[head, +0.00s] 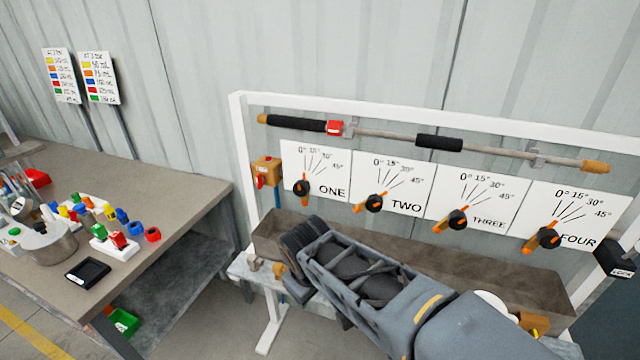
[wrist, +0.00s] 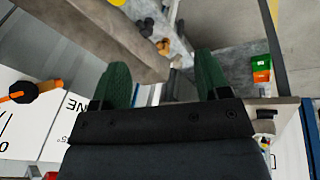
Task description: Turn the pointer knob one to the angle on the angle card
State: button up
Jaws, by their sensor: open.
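Pointer knob one (head: 302,187) is black with an orange bar and sits on the white dial card ONE (head: 331,172), marked 0°, 15°, 30° and 45°. Its bar stands nearly upright, with orange showing below the black hub. In the wrist view knob one (wrist: 22,92) is at the left edge, beside the printed word ONE. My gripper (wrist: 160,80) has two green fingers spread wide apart with nothing between them; it is apart from the knob. In the head view my arm hides the fingers. I cannot pick out the angle card for certain.
Knobs two (head: 375,203), three (head: 457,219) and four (head: 547,236) sit on neighbouring cards. A rod (head: 390,134) runs above them, a brown trough (head: 400,258) below. Two listing boards (head: 100,78) stand at left. A workbench (head: 150,180) holds coloured parts and a pot.

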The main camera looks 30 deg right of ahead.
jog(key=shift+o, duration=0.2)
jog(key=w+d+f+n+h+b, duration=0.2)
jog(key=w+d+n+h, duration=0.2)
jog(key=n, duration=0.2)
jog(key=n+t+h+b, duration=0.65)
jog(key=n+t, duration=0.25)
jog(key=n, duration=1.1)
send_near(299, 190)
jog(key=shift+h, duration=0.45)
jog(key=x, duration=0.5)
jog(key=p+x, duration=0.1)
jog(key=x, duration=0.5)
jog(key=shift+w+f, duration=0.25)
jog(key=c, duration=1.3)
jog(key=shift+m, duration=0.3)
